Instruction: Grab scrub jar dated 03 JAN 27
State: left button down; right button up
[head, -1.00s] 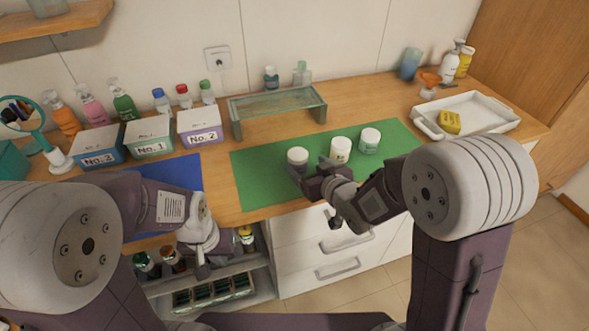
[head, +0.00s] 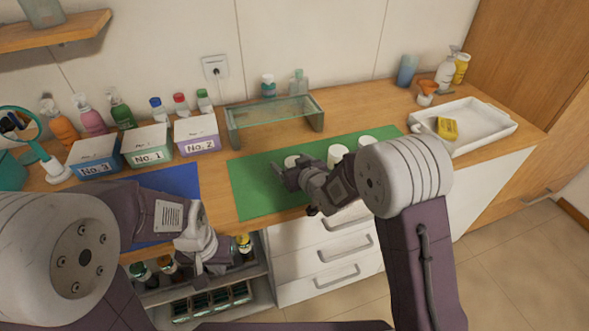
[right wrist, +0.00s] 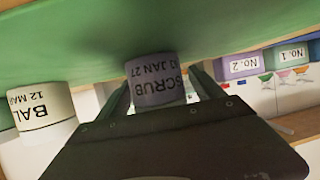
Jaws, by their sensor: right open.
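A purple-grey scrub jar (right wrist: 155,82) appears upside down in the right wrist view, between the two fingers of my open right gripper (right wrist: 162,88). Its label reads SCRUB and a date ending JAN 27; the day is only partly legible. In the head view this is the leftmost white-lidded jar (head: 291,160) on the green mat (head: 250,190), with my right gripper (head: 284,177) just in front of it. My left gripper (head: 200,264) hangs at the counter's front edge over the lower shelf; its finger opening is unclear.
Two more white-lidded jars, middle (head: 338,153) and right (head: 367,141), stand on the mat, the right one partly hidden by my arm. A cream jar (right wrist: 42,110) reads BAL. A glass riser (head: 275,112), labelled boxes (head: 148,146) and a white tray (head: 485,128) stand around.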

jog(key=shift+s+r, duration=0.1)
jog(key=shift+c, duration=0.9)
jog(key=c, duration=1.4)
jog(key=shift+o, duration=0.2)
jog(key=shift+r, duration=0.5)
jog(key=r, duration=0.2)
jog(key=w+d+r+p, duration=0.1)
jog(key=r, duration=0.1)
jog(key=shift+r, duration=0.1)
jog(key=w+d+r+p, duration=0.4)
jog(key=w+d+r, duration=0.2)
jog(key=w, duration=0.1)
jog(key=shift+w+d, duration=0.4)
